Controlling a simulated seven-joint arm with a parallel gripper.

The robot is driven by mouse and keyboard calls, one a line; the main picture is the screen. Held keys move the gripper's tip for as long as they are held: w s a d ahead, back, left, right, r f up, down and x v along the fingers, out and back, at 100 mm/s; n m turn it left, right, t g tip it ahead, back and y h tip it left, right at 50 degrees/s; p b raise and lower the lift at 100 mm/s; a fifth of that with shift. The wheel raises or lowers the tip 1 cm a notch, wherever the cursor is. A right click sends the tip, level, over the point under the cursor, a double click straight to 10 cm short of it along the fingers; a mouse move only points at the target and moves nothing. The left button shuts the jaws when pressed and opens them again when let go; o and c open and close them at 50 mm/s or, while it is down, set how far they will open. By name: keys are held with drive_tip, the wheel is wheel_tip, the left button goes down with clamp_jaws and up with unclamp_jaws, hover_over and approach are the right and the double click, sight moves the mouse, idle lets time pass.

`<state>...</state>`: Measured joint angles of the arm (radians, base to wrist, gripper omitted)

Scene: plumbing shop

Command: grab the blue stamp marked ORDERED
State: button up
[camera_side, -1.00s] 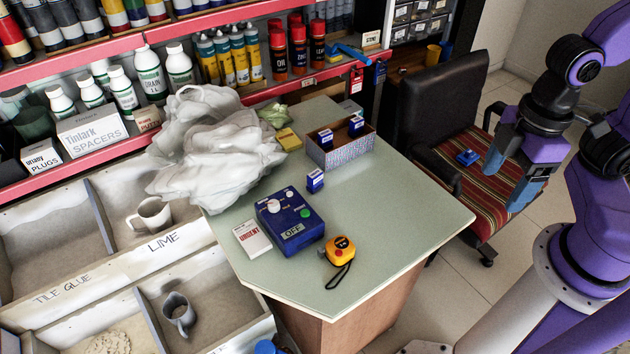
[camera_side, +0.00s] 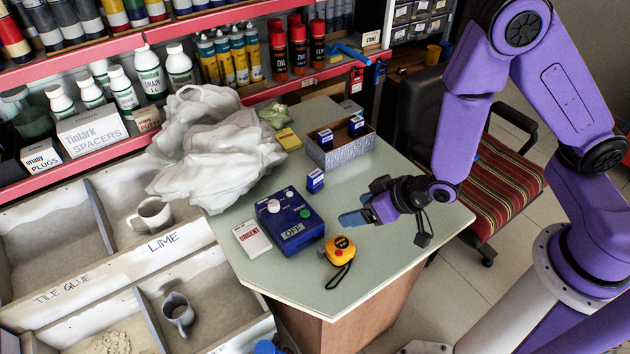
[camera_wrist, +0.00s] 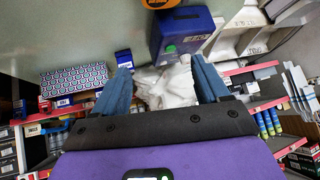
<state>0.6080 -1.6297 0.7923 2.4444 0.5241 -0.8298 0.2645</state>
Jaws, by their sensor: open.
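Several small blue-and-white stamps are in view, but their lettering is too small to read, so I cannot tell which says ORDERED. One blue stamp (camera_side: 315,180) stands on the table behind the blue switch box; it also shows in the wrist view (camera_wrist: 124,58). Two more, a left stamp (camera_side: 325,137) and a right stamp (camera_side: 356,124), are in the patterned box (camera_side: 341,153). My gripper (camera_side: 354,217) is above the table, right of the standing stamp and apart from it. In the wrist view its blue fingers (camera_wrist: 163,76) are spread with nothing held.
A blue switch box (camera_side: 290,222) marked OFF, a white URGENT box (camera_side: 252,238) and a yellow-orange tape measure (camera_side: 340,250) are near the front. A crumpled white bag (camera_side: 215,145) covers the back left. The table (camera_side: 410,275) is clear at the front right.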

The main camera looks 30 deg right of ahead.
drive_tip(key=w+d+f+m+t+h, duration=0.1)
drive_tip(key=w+d+f+t, duration=0.2)
drive_tip(key=w+d+t, duration=0.15)
drive_tip(key=t, duration=0.1)
approach(317, 175)
drive_tip(key=x, duration=0.4)
drive_tip(key=shift+r, duration=0.1)
drive_tip(key=shift+x, duration=2.7)
drive_tip(key=shift+s, duration=0.1)
drive_tip(key=shift+c, duration=0.3)
drive_tip(key=c, duration=1.1)
